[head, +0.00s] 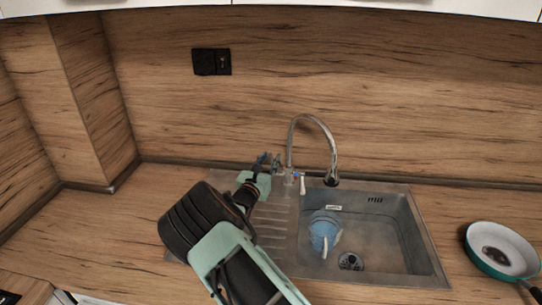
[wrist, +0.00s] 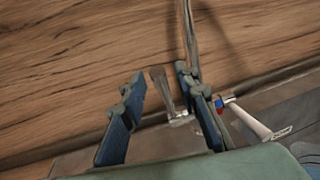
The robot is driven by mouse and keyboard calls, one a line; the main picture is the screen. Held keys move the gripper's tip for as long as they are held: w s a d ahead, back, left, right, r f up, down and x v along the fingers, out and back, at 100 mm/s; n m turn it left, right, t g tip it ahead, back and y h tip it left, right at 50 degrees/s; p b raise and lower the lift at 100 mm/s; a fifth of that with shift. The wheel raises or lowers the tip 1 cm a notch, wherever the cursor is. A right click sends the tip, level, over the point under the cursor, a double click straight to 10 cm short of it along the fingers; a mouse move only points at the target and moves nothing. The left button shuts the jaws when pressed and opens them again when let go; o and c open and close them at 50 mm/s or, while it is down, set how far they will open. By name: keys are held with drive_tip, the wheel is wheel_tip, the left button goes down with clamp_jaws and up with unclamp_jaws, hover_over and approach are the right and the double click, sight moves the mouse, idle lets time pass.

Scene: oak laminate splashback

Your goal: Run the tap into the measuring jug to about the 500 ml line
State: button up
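The measuring jug (head: 322,228) is blue and see-through with a pale handle. It sits in the sink basin, roughly below the spout; its lines and water level cannot be read. The chrome tap (head: 334,150) arches over the basin, with no visible stream. A white lever (head: 303,185) with a red and blue mark is at its base; it also shows in the wrist view (wrist: 250,120), right of the fingers. My gripper (head: 268,160) is left of the tap base. In the wrist view its fingers (wrist: 160,80) are apart, with a metal lever (wrist: 166,95) appearing between them; contact cannot be told.
The steel sink (head: 425,240) has a ribbed drainboard (head: 275,225) under my arm and a drain (head: 351,262) in the basin. A green-rimmed pan (head: 483,236) stands on the counter at right. A wood splashback (head: 400,90) with a black socket (head: 211,62) is behind the tap.

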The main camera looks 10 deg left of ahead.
drive_tip(key=shift+w+d, duration=0.15)
drive_tip(key=shift+w, duration=0.7)
clamp_jaws()
